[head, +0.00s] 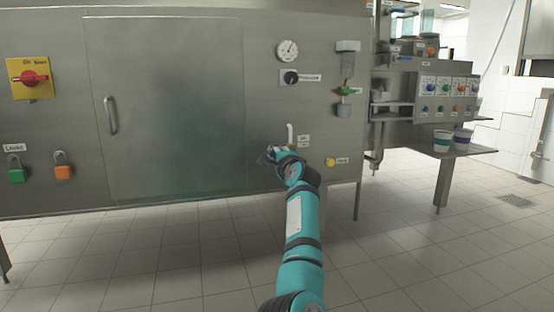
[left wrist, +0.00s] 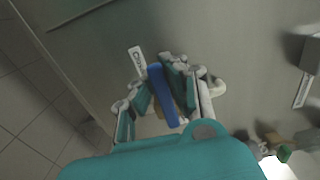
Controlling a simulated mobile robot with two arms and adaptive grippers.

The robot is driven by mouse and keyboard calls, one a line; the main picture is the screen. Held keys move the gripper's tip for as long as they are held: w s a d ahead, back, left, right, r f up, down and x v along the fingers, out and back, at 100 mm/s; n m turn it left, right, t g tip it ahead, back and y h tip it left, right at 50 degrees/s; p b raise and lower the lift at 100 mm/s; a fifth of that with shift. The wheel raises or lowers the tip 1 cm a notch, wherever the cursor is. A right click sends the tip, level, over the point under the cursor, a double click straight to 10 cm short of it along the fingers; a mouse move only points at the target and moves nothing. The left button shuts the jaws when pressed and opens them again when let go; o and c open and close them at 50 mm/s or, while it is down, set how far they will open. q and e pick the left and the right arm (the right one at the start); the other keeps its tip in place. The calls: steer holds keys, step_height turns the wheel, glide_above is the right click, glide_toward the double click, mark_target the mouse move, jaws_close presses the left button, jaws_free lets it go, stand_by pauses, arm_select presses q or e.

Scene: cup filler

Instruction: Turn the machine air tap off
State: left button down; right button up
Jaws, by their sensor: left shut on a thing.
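My left gripper (head: 272,153) is at the lower right of the steel machine front, just under a short white pipe (head: 290,133). In the left wrist view the fingers (left wrist: 160,98) are closed around a blue lever handle (left wrist: 162,92), apparently the tap's. The lever lies lengthwise between the two finger pads. A white label (left wrist: 137,62) with unreadable small text sits on the panel beside it. The tap body is mostly hidden by the fingers. My right gripper is not in view.
Above are a pressure gauge (head: 287,50), a black knob (head: 290,77) and a filter unit with a green part (head: 349,91). A yellow button (head: 330,162) is to the right. A red switch (head: 30,78) and padlocks (head: 62,172) are at left. Tiled floor below is clear.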

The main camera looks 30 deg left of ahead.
arm_select(q)
steer(key=shift+f+n, duration=0.3)
steer(key=shift+f, duration=0.15)
steer(key=c, duration=1.4)
jaws_free()
steer(key=shift+r, duration=0.1)
steer(key=shift+o, duration=0.6)
steer(key=shift+r, duration=0.1)
steer(key=shift+d, duration=0.15)
steer(key=v, duration=0.7)
steer(key=shift+s, duration=0.2)
